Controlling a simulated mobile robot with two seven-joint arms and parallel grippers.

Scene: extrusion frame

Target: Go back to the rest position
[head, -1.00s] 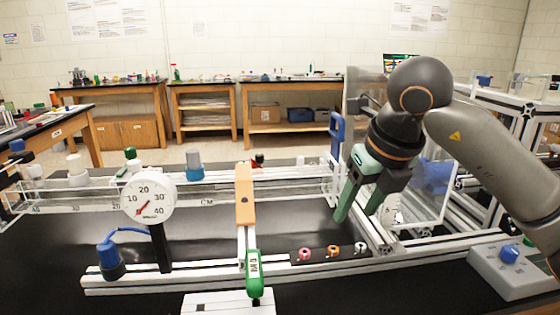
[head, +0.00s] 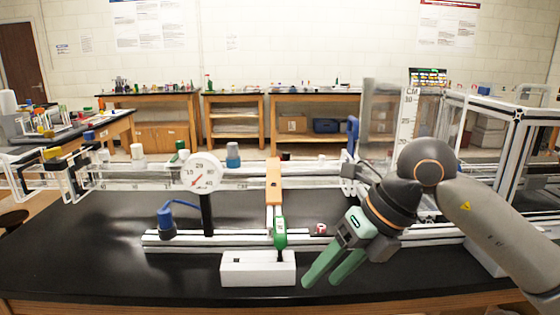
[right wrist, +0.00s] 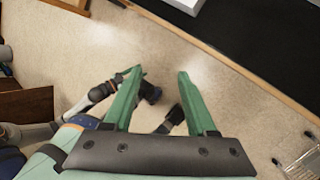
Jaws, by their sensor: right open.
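My right gripper (head: 335,268) has green fingers and hangs in front of the extrusion frame (head: 400,244), over the front part of the black bench. Its fingers are apart, with nothing between them. In the right wrist view the open fingers (right wrist: 158,78) point down past the bench edge toward the floor, with parts of my own body below.
The black bench top (head: 80,240) is clear at front left. A round dial gauge (head: 202,173), a white block (head: 258,268) and a green-handled tool (head: 280,232) stand left of my right gripper. A clear panel (head: 379,120) rises behind my right arm.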

